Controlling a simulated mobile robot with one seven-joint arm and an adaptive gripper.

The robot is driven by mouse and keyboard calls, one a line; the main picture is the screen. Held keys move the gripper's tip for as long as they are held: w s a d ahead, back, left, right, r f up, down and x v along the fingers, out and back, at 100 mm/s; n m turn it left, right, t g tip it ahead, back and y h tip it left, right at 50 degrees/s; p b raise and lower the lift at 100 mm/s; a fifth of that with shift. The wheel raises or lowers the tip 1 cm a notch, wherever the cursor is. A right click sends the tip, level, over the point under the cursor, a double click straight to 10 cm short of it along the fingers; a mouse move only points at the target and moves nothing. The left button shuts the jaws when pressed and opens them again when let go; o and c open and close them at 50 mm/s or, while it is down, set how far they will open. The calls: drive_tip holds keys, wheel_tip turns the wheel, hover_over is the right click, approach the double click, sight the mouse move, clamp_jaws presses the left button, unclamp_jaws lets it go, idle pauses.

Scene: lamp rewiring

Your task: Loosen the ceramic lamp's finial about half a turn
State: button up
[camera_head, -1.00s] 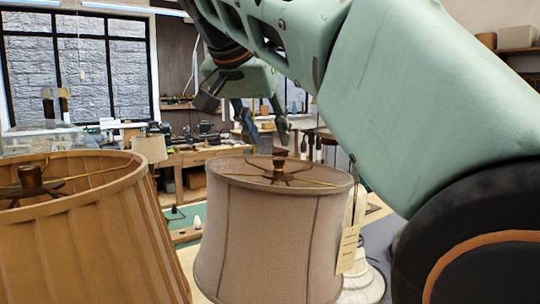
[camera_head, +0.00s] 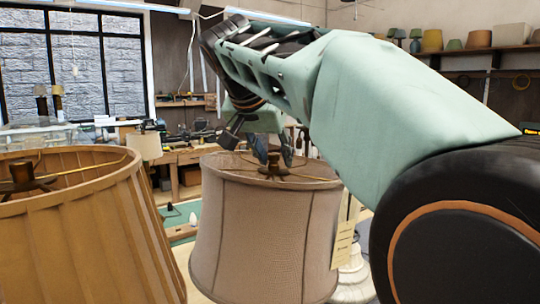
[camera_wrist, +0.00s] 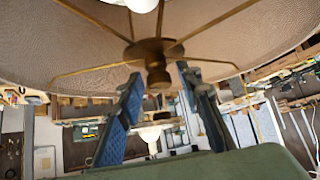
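The brown-grey lampshade (camera_head: 265,235) stands in the middle of the head view; its lamp body is hidden, so I cannot tell if it is ceramic. Its dark brass finial (camera_head: 273,168) sits at the hub of the spider wires, and it shows upright-down in the wrist view (camera_wrist: 157,76). My gripper (camera_head: 275,155) is over the shade, pointing down. In the wrist view my gripper's blue fingertips (camera_wrist: 158,76) are spread on both sides of the finial, with a gap visible on each side. Nothing is held.
A larger tan pleated shade (camera_head: 75,235) with its own dark finial (camera_head: 21,175) stands close on the left. A paper tag (camera_head: 343,245) hangs at the middle shade's right, in front of a white lamp base (camera_head: 354,280). A green mat (camera_head: 182,218) and workbench lie behind.

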clamp_jaws()
